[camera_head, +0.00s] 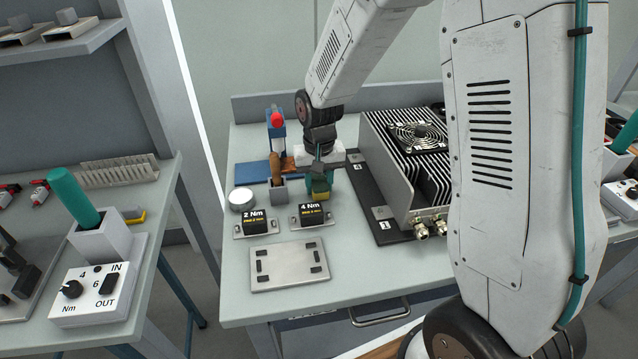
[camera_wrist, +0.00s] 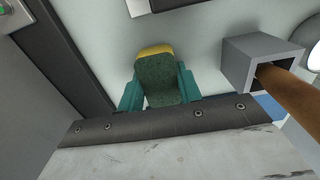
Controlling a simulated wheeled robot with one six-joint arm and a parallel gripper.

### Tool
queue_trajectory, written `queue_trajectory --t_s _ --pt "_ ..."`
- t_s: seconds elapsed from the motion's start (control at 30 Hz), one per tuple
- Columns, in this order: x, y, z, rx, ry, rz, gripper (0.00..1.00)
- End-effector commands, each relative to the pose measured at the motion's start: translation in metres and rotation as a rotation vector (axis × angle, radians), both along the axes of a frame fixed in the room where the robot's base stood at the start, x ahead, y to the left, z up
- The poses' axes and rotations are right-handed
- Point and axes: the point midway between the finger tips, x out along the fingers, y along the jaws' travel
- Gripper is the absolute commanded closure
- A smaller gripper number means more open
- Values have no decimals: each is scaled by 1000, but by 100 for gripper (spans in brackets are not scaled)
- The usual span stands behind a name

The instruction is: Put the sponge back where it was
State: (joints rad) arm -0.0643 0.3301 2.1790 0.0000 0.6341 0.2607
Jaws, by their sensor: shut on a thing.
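A sponge with a green face and a yellow part (camera_head: 320,194) is between the fingers of my gripper (camera_head: 319,180), behind the "4 Nm" block. The wrist view shows the sponge (camera_wrist: 155,75) with the teal fingertips of my gripper (camera_wrist: 158,90) pressed on its two sides. My gripper is shut on it. I cannot tell whether the sponge touches the bench or hangs just above it. The gripper hides its upper part in the head view.
Left of the sponge, a grey square holder (camera_head: 277,193) holds a wooden handle (camera_head: 275,165). The "2 Nm" block (camera_head: 256,220) and "4 Nm" block (camera_head: 310,213) stand in front. A finned fan unit (camera_head: 388,165) is at right. A metal plate (camera_head: 289,264) lies nearest the front.

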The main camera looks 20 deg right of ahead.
Motion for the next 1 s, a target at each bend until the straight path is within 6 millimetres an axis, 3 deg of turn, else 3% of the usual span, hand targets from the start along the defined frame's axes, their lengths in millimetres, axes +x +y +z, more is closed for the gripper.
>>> queue_trajectory --t_s 0.37,0.4,0.47,0.77,1.0 --pt "0 0 -6 0 -1 0 87" --pt "0 0 -6 0 -1 0 57" --pt "0 0 -6 0 -1 0 44" --pt "0 0 -4 1 -2 0 44" --pt "1 0 29 1 -7 0 44"
